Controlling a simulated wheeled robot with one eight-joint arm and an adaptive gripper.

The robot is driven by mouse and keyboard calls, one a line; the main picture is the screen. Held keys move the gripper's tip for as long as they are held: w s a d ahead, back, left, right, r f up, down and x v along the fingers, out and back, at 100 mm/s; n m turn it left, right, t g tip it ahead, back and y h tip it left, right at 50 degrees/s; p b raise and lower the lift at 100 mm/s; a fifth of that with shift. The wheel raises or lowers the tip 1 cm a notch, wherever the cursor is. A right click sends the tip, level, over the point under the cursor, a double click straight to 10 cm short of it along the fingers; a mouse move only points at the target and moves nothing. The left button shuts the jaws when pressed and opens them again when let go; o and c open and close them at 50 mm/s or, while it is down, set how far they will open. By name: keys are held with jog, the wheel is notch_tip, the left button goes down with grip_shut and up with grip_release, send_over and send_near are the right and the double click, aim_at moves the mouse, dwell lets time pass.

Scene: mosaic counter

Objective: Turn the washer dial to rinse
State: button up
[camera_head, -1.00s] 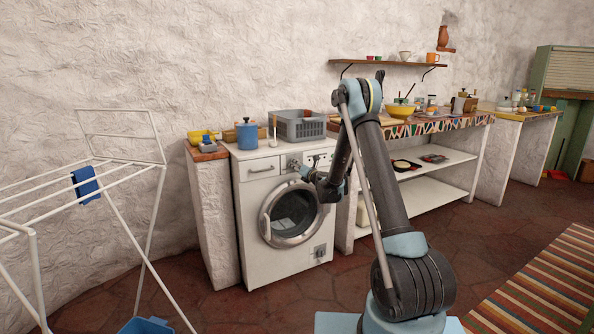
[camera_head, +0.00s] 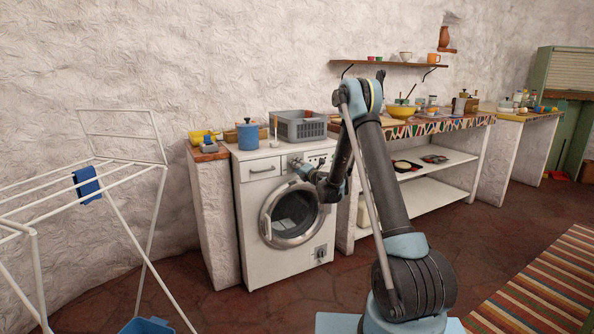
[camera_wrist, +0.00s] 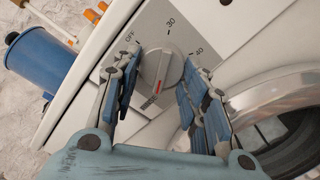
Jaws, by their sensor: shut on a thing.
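The washer dial (camera_wrist: 168,68) is a round grey knob on the washer's grey panel, seen between my fingers in the wrist view. My gripper (camera_wrist: 160,75) is shut on it, with blue-padded fingers on its left and right sides. The labels OFF, 30 and 40 show around the dial's upper side. In the head view the white washer (camera_head: 255,225) stands against the wall, and my gripper (camera_head: 296,169) is at its front panel, hiding the dial.
A blue pot (camera_head: 247,135) and a grey basket (camera_head: 298,126) stand on the washer top. The round door (camera_head: 268,218) is closed below the panel. A white drying rack (camera_head: 120,165) stands at left, and a counter (camera_head: 440,124) at right.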

jog(key=shift+d, duration=0.15)
jog(key=o, duration=1)
jog(key=shift+o, duration=0.2)
jog(key=v, duration=1.1)
jog(key=shift+s+d, duration=0.25)
jog(key=shift+s, duration=0.05)
jog(key=shift+f, duration=0.1)
